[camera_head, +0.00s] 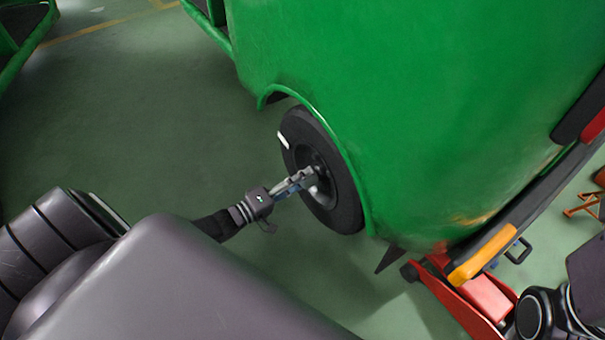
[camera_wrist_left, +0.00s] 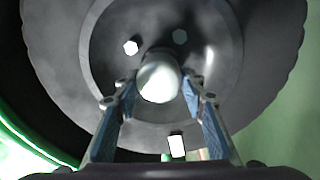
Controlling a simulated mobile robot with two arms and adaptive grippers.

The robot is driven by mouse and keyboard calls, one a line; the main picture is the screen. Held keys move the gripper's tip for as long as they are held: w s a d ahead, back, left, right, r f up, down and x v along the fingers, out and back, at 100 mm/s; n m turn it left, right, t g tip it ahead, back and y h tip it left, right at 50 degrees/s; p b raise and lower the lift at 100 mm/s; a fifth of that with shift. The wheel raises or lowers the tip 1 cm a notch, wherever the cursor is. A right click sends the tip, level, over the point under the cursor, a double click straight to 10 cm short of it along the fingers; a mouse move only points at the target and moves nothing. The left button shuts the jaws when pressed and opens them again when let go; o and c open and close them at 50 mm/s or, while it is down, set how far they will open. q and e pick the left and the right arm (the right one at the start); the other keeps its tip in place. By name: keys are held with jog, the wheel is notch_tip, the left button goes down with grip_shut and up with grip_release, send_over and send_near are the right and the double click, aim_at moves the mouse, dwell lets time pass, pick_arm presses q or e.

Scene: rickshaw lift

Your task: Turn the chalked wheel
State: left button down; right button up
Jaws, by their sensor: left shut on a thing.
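The wheel (camera_head: 345,205) is a black tyre with a dark grey rim, under the green body of the rickshaw (camera_head: 400,100). A white chalk mark (camera_head: 283,141) shows on the tyre's upper left side. My left gripper (camera_head: 309,179) reaches in from the left and is shut on the wheel's hub. In the left wrist view, the gripper's blue-grey fingers (camera_wrist_left: 155,84) stand on both sides of the bright round hub (camera_wrist_left: 158,79), over the grey wheel disc (camera_wrist_left: 100,50). My right gripper is not in view.
A red jack (camera_head: 488,297) stands on the floor at the lower right, near an orange-yellow piece (camera_head: 483,255) at the rickshaw's edge. An orange stand (camera_head: 583,208) shows at the far right. The green floor (camera_head: 150,120) left of the wheel is clear.

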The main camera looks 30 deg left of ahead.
pick_arm(q)
jog(key=n, duration=0.6)
jog(key=shift+f, duration=0.15)
dwell(0.4)
jog(key=c, duration=1.2)
grip_release()
jog(key=shift+s, duration=0.1)
jog(key=v, duration=1.2)
